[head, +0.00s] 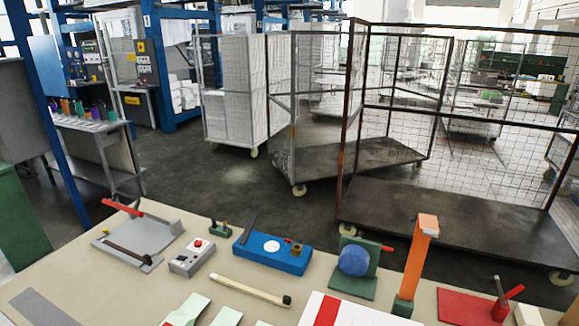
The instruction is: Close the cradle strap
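An orange strap-like bar (418,264) stands up, tilted slightly, at the right part of the bench. Its lower end meets a small green block (403,306), and its top end bends over to a lighter orange face. I take this as the cradle strap, standing raised; the cradle itself cannot be made out clearly. Neither of my grippers shows in the head view.
On the beige bench (262,268) are a blue wheel (354,260) on a green stand, a blue box (271,254), a grey button box (192,258), a black-tipped stick (245,289) and a red plate (462,307). Mesh carts (455,225) stand beyond.

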